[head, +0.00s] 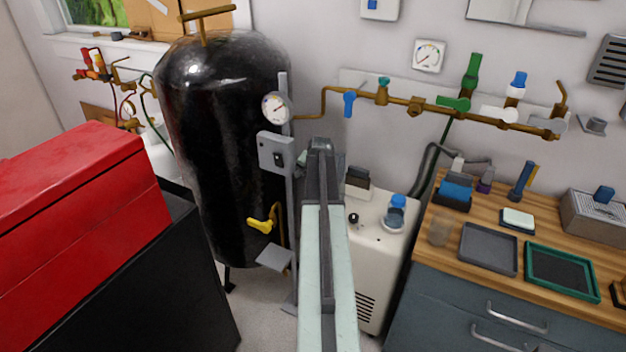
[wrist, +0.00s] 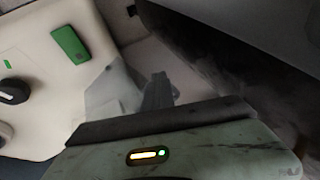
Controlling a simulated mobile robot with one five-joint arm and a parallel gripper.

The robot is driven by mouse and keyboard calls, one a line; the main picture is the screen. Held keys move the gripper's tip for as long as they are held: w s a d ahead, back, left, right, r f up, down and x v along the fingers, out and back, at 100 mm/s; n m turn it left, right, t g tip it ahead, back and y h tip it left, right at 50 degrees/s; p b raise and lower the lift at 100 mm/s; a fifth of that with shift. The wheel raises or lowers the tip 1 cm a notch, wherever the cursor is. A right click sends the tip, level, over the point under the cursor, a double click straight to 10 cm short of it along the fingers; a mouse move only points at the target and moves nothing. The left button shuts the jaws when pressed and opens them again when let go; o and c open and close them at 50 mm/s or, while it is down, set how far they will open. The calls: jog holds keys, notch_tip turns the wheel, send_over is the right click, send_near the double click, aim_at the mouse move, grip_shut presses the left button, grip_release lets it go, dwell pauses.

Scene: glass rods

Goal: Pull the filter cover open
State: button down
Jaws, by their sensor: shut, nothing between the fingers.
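I cannot pick out the filter cover for certain in either view. The cream machine (head: 378,250) stands behind my arm in the head view, with a black knob and a blue-capped jar on top. In the wrist view the cream machine (wrist: 60,85) fills the left side, with a green rectangle (wrist: 70,44) and a black knob (wrist: 14,91) on it. My gripper (wrist: 158,82) is a dark shape at the middle of the wrist view, shut and empty, beside a pale grey surface.
The black tank (head: 222,150) stands close on the left, with a yellow-handled valve (head: 261,225) low at its right. A red box (head: 70,200) is at left. The wooden bench (head: 450,250) holds trays at right. Brass pipes (head: 415,105) run along the wall.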

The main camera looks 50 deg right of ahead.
dwell(0.4)
jog(key=p+v, duration=0.6)
jog(key=v, duration=0.2)
jog(key=shift+p, duration=0.35)
